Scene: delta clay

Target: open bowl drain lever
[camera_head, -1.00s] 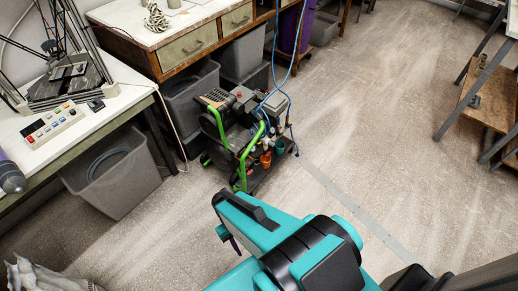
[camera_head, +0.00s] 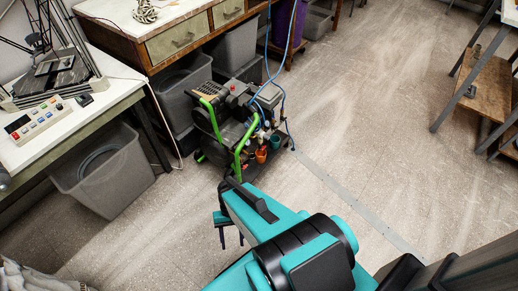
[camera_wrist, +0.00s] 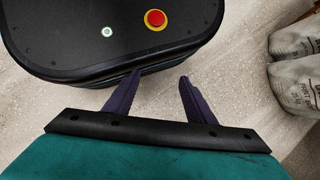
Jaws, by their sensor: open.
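A compressor (camera_head: 232,112) with green tube handles stands on the floor in the middle of the head view. An orange bowl (camera_head: 261,155) and a teal bowl (camera_head: 274,141) hang low at its front right side. No drain lever can be made out on either bowl at this size. My gripper (camera_head: 231,238) is in front of the compressor, nearer the camera and apart from it, with its dark fingers pointing down. In the wrist view my gripper (camera_wrist: 160,80) is open with nothing between the fingers. The compressor and bowls are not in the wrist view.
Blue hoses (camera_head: 268,60) rise from the compressor. Grey bins (camera_head: 103,170) stand under the white bench (camera_head: 75,122) at left. Bags lie at the wrist view's right (camera_wrist: 296,75). A wooden shelf rack (camera_head: 490,90) stands at right. The floor right of the compressor is clear.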

